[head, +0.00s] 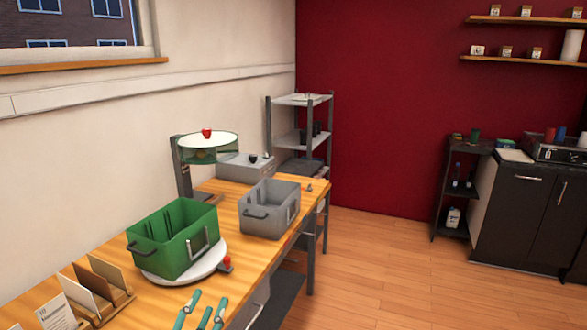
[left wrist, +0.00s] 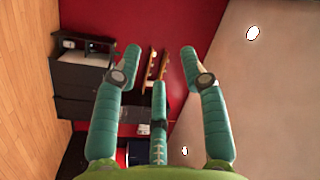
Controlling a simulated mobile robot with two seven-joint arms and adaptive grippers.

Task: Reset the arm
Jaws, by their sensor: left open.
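My left gripper (head: 206,305) shows at the bottom edge of the head view, in front of the wooden workbench's near edge. Its teal fingers are spread apart with nothing between them. In the left wrist view the open fingers (left wrist: 160,66) point toward the far red wall and shelves, and nothing is held. A green crate (head: 178,250) stands on a round white turntable (head: 196,279) on the bench. A grey crate (head: 268,222) stands farther along the bench. The laser marker (head: 207,150) has a round top with a red button, behind the crates. My right gripper is not in view.
Upright cards in a wooden holder (head: 120,298) stand at the bench's near left. A metal rack (head: 268,132) stands past the bench's far end. Dark cabinets (head: 530,213) stand at the right. The wooden floor (head: 420,285) between bench and cabinets is clear.

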